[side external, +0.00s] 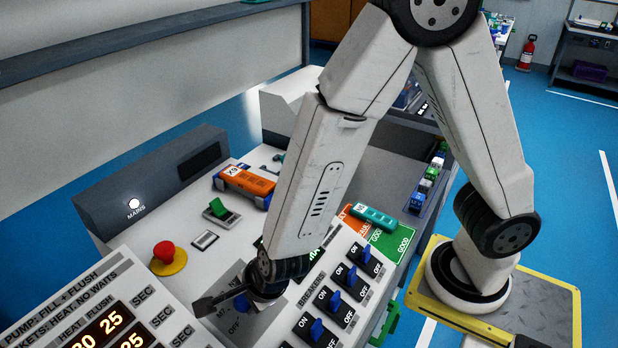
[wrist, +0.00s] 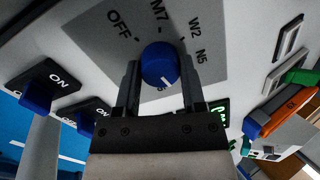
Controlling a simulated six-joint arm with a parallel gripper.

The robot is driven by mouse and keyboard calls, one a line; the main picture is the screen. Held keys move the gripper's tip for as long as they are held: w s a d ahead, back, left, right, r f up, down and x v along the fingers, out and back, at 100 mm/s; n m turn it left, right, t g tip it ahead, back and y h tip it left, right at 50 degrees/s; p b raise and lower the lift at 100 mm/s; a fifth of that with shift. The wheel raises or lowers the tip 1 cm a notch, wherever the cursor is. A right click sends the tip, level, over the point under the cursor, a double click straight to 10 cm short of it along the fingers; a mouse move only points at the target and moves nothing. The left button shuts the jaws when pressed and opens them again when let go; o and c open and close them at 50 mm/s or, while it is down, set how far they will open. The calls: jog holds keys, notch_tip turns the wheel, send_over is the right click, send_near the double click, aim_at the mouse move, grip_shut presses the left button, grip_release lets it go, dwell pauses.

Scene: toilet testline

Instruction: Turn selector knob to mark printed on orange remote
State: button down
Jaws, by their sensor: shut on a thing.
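The blue selector knob (wrist: 158,64) sits between my gripper's two fingers (wrist: 160,60) in the wrist view, and the gripper is shut on it. The grey dial plate (wrist: 95,38) around it shows OFF, M7, W2 and N5; any further marks are hidden by the gripper. A short white line on the knob points toward the gripper side. In the side external view the knob (side external: 243,306) shows only partly below my wrist. The orange remote (side external: 250,183) lies at the back of the panel, with a white label that seems to read X9; it also shows in the wrist view (wrist: 287,110).
Blue breaker switches (side external: 335,299) stand just right of the dial. A red emergency button (side external: 164,252) and a green rocker switch (side external: 217,208) stand to the left and behind. A teal remote (side external: 373,216) lies by the green GOOD area (side external: 392,243).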

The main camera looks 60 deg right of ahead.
jog(key=shift+c, duration=1)
grip_release()
jog(key=shift+r, duration=0.1)
jog(key=v, duration=0.7)
jog(key=shift+s+r, duration=0.15)
jog(key=shift+r, duration=0.05)
dwell(0.5)
